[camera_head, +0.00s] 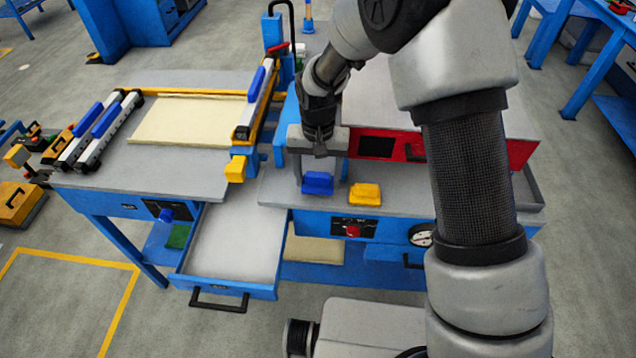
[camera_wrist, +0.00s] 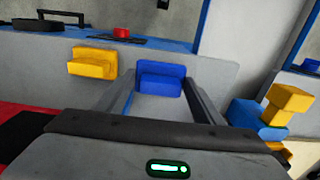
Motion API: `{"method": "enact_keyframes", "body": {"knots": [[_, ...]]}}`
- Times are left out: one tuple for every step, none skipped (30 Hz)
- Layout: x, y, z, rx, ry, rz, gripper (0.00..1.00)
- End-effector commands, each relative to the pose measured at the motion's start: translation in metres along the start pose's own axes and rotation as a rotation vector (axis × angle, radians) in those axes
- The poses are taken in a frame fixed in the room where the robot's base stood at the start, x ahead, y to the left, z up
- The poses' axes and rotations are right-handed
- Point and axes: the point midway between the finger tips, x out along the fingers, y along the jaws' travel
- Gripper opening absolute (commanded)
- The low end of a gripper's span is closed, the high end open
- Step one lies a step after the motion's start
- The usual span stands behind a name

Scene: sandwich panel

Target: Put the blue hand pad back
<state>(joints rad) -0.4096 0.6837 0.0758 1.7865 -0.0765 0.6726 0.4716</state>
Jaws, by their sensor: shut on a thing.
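The blue hand pad (camera_head: 317,183) is a small stepped block at the grey worktop of the right bench (camera_head: 400,202). My gripper (camera_head: 319,176) reaches down over it with a finger on each side. In the wrist view the blue pad (camera_wrist: 160,78) sits between the two fingertips, and my gripper (camera_wrist: 160,88) is shut on it. The pad looks level. I cannot tell whether it rests on the worktop or hangs just above it. A matching yellow hand pad (camera_head: 365,194) stands to its right in the head view, apart from my gripper.
A red-fronted press (camera_head: 470,151) stands behind the pads. An open drawer (camera_head: 232,245) juts out at the front left. The left table holds a cream panel (camera_head: 188,120) and blue-handled bars (camera_head: 100,125). A red knob (camera_head: 352,231) and a gauge are on the bench front.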

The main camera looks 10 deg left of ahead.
Motion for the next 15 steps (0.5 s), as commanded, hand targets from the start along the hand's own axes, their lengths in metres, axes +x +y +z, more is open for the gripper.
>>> {"method": "enact_keyframes", "body": {"knots": [[0.01, 0.001, 0.001, 0.0, -0.005, 0.002, 0.41], [0.015, 0.0, 0.001, 0.0, -0.004, 0.002, 0.41], [0.021, 0.001, 0.001, 0.0, -0.005, 0.002, 0.41], [0.025, 0.0, 0.001, 0.0, -0.004, 0.002, 0.41], [0.027, 0.0, 0.001, 0.0, -0.003, 0.001, 0.41], [0.029, 0.0, 0.0, -0.001, -0.001, 0.001, 0.41], [0.029, 0.0, 0.0, -0.001, -0.001, 0.001, 0.41], [0.029, 0.0, 0.0, -0.001, 0.0, 0.001, 0.41], [0.028, 0.0, 0.0, -0.001, 0.0, 0.001, 0.41], [0.028, 0.0, 0.0, -0.001, 0.0, 0.001, 0.41], [0.028, 0.0, 0.0, -0.001, 0.0, 0.001, 0.41], [0.029, 0.0, 0.0, -0.001, 0.0, 0.001, 0.41], [0.029, 0.0, 0.0, -0.001, -0.001, 0.001, 0.41], [0.03, 0.0, 0.0, -0.001, -0.001, 0.001, 0.41], [0.032, 0.0, 0.0, -0.001, -0.001, 0.001, 0.41]]}}
